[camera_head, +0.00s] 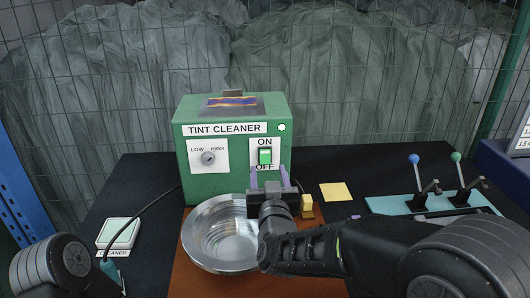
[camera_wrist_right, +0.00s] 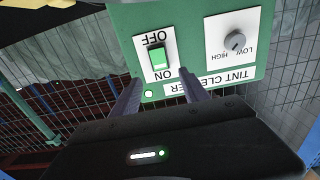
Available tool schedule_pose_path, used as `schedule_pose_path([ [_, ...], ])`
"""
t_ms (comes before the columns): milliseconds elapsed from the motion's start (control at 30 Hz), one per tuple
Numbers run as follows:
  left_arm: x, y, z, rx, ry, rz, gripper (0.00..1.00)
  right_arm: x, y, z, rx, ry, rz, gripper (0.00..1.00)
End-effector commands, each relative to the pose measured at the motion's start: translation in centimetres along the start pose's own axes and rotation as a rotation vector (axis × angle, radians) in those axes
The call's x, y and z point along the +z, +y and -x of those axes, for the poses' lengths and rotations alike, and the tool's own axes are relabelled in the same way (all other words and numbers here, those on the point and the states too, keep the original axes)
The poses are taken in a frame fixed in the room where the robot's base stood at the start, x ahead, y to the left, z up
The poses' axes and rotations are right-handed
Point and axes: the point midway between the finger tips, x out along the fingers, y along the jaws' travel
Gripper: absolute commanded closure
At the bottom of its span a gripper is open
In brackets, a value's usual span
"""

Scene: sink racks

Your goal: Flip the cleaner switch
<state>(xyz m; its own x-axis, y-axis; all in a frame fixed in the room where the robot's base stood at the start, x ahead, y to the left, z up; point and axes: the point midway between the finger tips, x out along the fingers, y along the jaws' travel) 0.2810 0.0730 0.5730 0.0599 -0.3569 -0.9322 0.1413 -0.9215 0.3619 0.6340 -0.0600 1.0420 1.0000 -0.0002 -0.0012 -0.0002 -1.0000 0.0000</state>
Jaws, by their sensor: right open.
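The green tint cleaner box (camera_head: 225,183) stands upright at the back of the table. Its white switch plate, marked ON above and OFF below, carries a green rocker switch (camera_head: 265,156). The switch (camera_wrist_right: 157,56) also shows in the right wrist view, where the panel appears upside down. My right gripper (camera_head: 269,178) is open and empty, with its two fingers just below and in front of the switch plate. In the wrist view the fingers of the right gripper (camera_wrist_right: 158,78) straddle the switch's line; contact cannot be told. My left gripper is out of view; only my left arm shows.
A metal bowl (camera_head: 205,232) sits on a brown board in front of the box, beside my right arm. A dial (camera_head: 208,158) is left of the switch. A teal lever panel (camera_head: 400,205), yellow note (camera_head: 336,192) and white cleaner pad (camera_head: 108,234) lie around.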

Motion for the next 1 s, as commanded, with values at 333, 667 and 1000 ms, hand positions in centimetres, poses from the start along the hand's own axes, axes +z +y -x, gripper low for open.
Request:
schedule_pose_path([
  [333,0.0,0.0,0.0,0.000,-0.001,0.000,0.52,0.0,0.0,-0.1,0.000,0.000,0.000,0.47],
  [667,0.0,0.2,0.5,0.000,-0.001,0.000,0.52,-0.1,0.0,-3.5,0.001,0.000,0.003,0.47],
  [1000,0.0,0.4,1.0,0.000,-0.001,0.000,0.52,0.0,0.0,-7.6,0.000,0.000,0.001,0.47],
])
